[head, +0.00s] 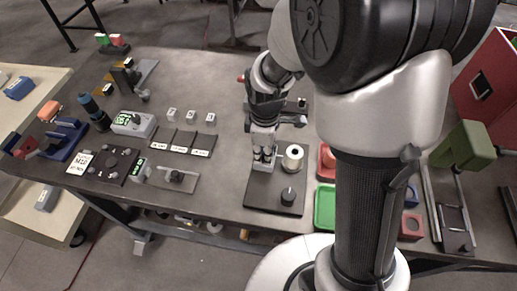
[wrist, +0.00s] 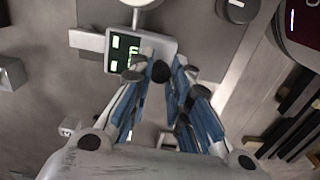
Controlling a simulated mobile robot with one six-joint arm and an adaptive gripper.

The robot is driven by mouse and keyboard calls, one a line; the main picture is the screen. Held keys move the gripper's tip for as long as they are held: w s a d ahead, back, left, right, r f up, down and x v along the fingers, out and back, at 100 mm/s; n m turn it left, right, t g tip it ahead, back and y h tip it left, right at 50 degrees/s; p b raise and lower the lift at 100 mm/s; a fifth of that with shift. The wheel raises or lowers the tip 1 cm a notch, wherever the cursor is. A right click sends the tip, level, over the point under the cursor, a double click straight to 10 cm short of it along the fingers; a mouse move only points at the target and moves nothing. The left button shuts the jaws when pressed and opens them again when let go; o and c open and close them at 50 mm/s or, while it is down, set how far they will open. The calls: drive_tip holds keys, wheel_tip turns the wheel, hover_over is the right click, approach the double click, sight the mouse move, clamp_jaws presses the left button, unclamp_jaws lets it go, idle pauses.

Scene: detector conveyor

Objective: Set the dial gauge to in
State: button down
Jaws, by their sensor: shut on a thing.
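The dial gauge (wrist: 115,60) is a pale-framed box with a dark screen and lit green marks in the wrist view. The marks are too small to read surely. My gripper (wrist: 158,72) is at the gauge's near right corner, its fingertips closed together there on a dark round part. In the head view my gripper (head: 264,152) points down at the gauge (head: 260,166), which it mostly hides. The gauge stands on a dark board (head: 256,197) beside a white cylinder (head: 292,158) and a black knob (head: 288,195).
A green tray (head: 325,208) and a red tray (head: 326,160) stand right of the board. Small labelled panels (head: 181,139) and a grey device with a green display (head: 133,123) lie to the left. Bare tabletop (head: 222,185) lies just left of the board.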

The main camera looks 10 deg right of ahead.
drive_tip(key=shift+s+d+n, duration=0.1)
drive_tip(key=shift+d+n, duration=0.1)
drive_tip(key=shift+n, duration=0.1)
drive_tip(key=c, duration=1.5)
unclamp_jaws()
drive_tip(key=shift+o, duration=0.2)
wheel_tip(320, 180, up, 12)
